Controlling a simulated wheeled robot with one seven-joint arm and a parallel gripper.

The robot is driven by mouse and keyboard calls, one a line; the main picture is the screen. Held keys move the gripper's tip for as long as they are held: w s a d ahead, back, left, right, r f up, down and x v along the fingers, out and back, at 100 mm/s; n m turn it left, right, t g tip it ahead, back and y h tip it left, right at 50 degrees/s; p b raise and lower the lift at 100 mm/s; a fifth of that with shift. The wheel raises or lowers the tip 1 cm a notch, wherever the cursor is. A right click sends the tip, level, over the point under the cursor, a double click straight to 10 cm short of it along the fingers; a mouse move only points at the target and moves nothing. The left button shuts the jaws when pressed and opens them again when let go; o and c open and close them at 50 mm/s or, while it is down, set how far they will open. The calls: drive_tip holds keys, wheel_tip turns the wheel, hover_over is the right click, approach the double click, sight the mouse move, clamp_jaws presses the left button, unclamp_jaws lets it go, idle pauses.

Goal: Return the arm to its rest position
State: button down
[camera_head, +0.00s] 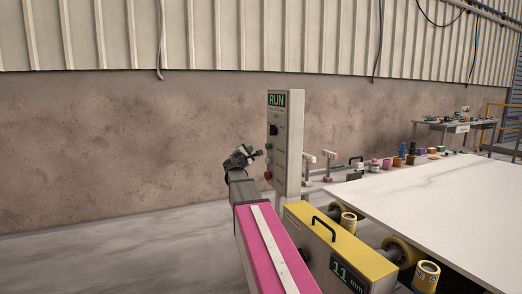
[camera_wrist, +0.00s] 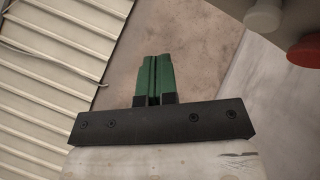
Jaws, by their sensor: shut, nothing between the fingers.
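My gripper (camera_head: 256,154) is at the end of my pink arm, just left of the grey control panel (camera_head: 286,142) with its green RUN display. In the wrist view the two green fingers (camera_wrist: 155,78) are together with nothing between them. I cannot tell from the head view how far the fingers are from the panel.
A white stone slab (camera_head: 440,200) lies at the right. A yellow-topped box (camera_head: 345,250) reading 11 mm, with a black handle, stands beside it. Rollers (camera_head: 403,251) sit at the slab's near edge. The floor at left (camera_head: 110,255) is clear up to the wall.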

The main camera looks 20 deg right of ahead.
drive_tip(key=s+a+f+m+g+y, duration=0.25)
drive_tip(key=s+f+m, duration=0.2)
drive_tip(key=f, duration=0.55)
drive_tip(key=s+a+f+m+g+y, duration=0.2)
drive_tip(key=s+f+m+g, duration=0.15)
drive_tip(key=s+f, duration=0.45)
drive_tip(key=s+a+f+m+g+y, duration=0.2)
drive_tip(key=s+f+m+g, duration=0.15)
drive_tip(key=f, duration=0.85)
drive_tip(key=s+a+f+m+g+y, duration=0.4)
drive_tip(key=s+a+f+y, duration=0.4)
drive_tip(key=s+a+f, duration=0.6)
drive_tip(key=s+g, duration=0.1)
drive_tip(key=s, duration=0.2)
drive_tip(key=shift+s+a, duration=0.4)
